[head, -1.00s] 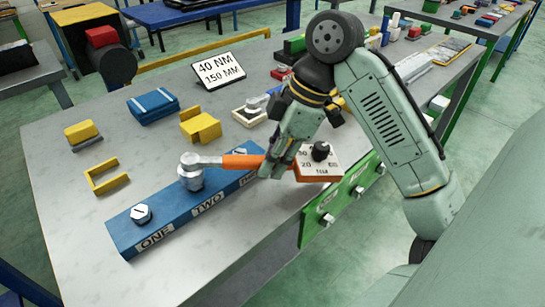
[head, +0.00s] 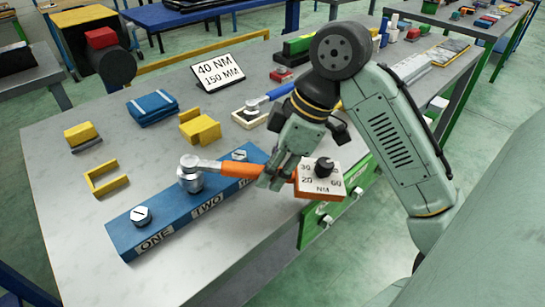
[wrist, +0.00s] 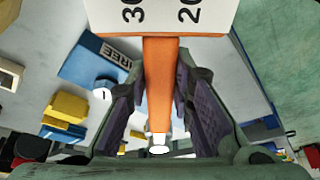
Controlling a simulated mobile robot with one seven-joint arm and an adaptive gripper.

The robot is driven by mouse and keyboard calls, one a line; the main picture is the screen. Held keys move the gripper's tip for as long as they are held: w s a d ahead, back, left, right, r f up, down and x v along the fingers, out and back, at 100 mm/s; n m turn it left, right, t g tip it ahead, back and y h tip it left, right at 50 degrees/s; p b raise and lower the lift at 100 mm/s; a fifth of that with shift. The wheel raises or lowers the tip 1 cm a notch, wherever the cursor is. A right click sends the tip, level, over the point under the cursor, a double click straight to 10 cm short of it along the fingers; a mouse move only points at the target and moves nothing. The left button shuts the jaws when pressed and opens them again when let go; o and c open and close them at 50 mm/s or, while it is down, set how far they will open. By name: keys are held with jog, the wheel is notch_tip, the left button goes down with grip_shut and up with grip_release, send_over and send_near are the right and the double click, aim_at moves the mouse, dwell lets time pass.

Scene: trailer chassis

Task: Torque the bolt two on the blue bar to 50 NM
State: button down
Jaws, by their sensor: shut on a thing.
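The blue bar (head: 165,222) lies along the front of the table, with bolts labelled ONE, TWO and a third partly hidden label. Bolt one (head: 141,215) stands bare at the near left end. The silver head of the torque wrench (head: 189,172) sits over bolt two and hides it. My gripper (head: 272,180) is shut on the orange handle (wrist: 158,85) of the wrench. The wrench's white dial box (head: 322,178), with a black knob and NM numbers, is at the handle's right end. The knob's exact setting cannot be read.
A sign (head: 219,72) reads 40 NM, 150 MM. A blue-handled tool (head: 265,102) lies behind my gripper. A green panel (head: 335,205) hangs on the table's front edge. Yellow blocks (head: 200,127) and a blue case (head: 152,107) stand at the left.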

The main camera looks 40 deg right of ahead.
jog(key=shift+a, duration=0.1)
jog(key=shift+s+a+m, duration=0.8)
jog(key=shift+m, duration=0.1)
dwell(0.4)
jog(key=shift+s+a+m+t+h+p, duration=0.45)
jog(key=shift+s+a+m, duration=0.25)
jog(key=shift+a+m, duration=0.25)
jog(key=shift+a, duration=0.1)
jog(key=shift+s+a+m+h+p, duration=0.2)
jog(key=shift+s+a+m, duration=0.05)
jog(key=shift+a+m, duration=0.25)
jog(key=shift+s+a+m+h+p, duration=0.15)
jog(key=shift+s+a+m+p, duration=0.15)
jog(key=shift+a, duration=0.2)
jog(key=shift+s+a+m+t+h+p, duration=0.15)
jog(key=shift+a+m+h+p, duration=0.1)
jog(key=shift+a+m, duration=0.3)
jog(key=shift+s+a+m+t+h+p, duration=0.15)
jog(key=shift+a+m+p, duration=0.1)
jog(key=shift+a+m, duration=0.25)
